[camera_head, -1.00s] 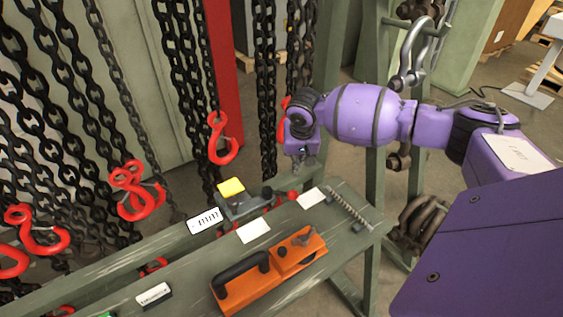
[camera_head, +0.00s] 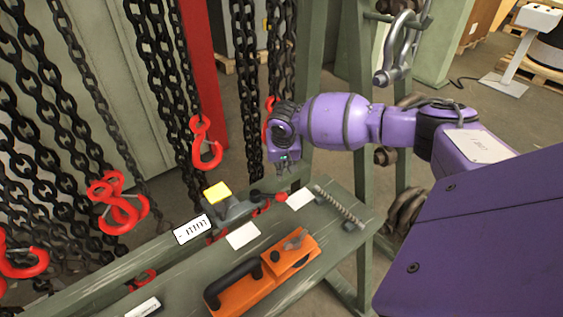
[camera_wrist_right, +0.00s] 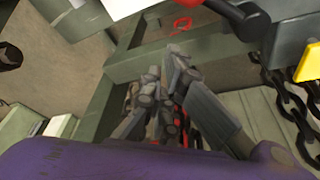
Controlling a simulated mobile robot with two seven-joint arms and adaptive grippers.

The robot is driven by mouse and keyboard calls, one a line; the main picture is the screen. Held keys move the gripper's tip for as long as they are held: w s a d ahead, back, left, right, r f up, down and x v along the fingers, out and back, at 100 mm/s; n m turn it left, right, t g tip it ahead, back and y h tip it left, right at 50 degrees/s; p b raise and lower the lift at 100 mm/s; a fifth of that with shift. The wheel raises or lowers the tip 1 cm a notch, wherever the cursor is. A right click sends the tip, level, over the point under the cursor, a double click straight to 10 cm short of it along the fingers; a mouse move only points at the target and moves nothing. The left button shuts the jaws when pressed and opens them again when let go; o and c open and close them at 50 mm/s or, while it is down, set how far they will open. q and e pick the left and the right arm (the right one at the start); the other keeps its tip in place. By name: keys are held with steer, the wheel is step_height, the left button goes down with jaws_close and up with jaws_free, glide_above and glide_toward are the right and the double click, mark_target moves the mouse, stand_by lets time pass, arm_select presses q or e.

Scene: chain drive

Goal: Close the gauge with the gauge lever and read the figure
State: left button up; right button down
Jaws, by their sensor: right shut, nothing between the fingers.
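The gauge (camera_head: 238,207) is a grey block with a yellow tag (camera_head: 216,192) on the green bench. A dark lever with a red knob (camera_head: 281,197) sticks out at its right end. In the right wrist view the dark lever (camera_wrist_right: 238,14) and the grey body (camera_wrist_right: 288,35) show at the top right. A white plate with dark marks (camera_head: 193,229) sits left of the gauge; I cannot read its figure. My right gripper (camera_head: 284,172) points down above and behind the knob, apart from it. Its fingers (camera_wrist_right: 168,62) are shut and empty. My left gripper is out of view.
An orange tool with a black handle (camera_head: 262,272) lies in front of the gauge. White cards (camera_head: 243,236) and a threaded rod (camera_head: 340,207) lie on the bench (camera_head: 190,272). Chains with red hooks (camera_head: 205,150) hang behind and left. A green post stands behind my right arm.

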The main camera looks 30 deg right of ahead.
arm_select(q)
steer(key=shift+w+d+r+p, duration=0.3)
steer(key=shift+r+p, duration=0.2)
steer(key=shift+p, duration=0.1)
arm_select(e)
steer(key=s+f, duration=0.1)
steer(key=s+a+f, duration=0.1)
steer(key=f, duration=0.1)
steer(key=shift+s+a+f, duration=0.1)
steer(key=shift+s+a, duration=0.05)
